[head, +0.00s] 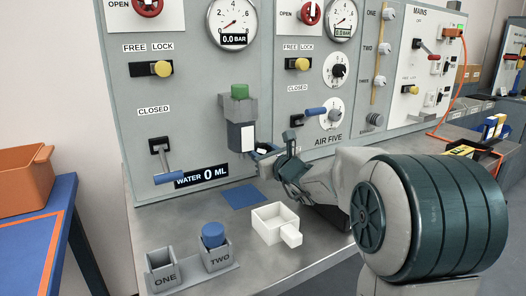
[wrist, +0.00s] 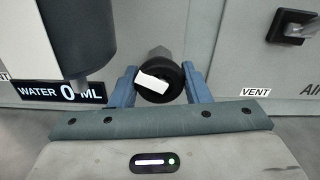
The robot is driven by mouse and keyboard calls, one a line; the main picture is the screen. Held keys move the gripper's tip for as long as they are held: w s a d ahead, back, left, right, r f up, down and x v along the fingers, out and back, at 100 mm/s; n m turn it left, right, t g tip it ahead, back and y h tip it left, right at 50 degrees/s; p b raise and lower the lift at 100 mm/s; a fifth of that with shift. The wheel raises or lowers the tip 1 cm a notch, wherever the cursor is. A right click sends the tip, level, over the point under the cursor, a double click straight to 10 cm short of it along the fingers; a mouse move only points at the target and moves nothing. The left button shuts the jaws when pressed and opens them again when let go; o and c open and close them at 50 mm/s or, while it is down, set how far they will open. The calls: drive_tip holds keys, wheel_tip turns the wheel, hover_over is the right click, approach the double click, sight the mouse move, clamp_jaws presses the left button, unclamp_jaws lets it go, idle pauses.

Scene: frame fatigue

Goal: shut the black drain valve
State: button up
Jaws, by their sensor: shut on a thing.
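The black drain valve (wrist: 174,73) is a round black knob with a white bar across its face, low on the grey panel in the wrist view. My gripper (wrist: 160,86) has its two blue-grey fingers on either side of the knob, shut on it. In the head view my gripper (head: 264,150) reaches in from the right, beside the dark blue bowl (head: 240,134) under a green cap.
The WATER display (head: 201,176) reads 0 ML, and a blue-handled lever (head: 169,177) sits to its left. A white open box (head: 272,222) and a blue mat (head: 242,194) lie on the bench below. Bins ONE (head: 163,278) and TWO (head: 219,260) stand front left.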

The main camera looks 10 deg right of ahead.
drive_tip(key=shift+m, duration=0.4)
drive_tip(key=o, duration=1)
drive_tip(key=p+v, duration=0.2)
drive_tip(key=v, duration=1.2)
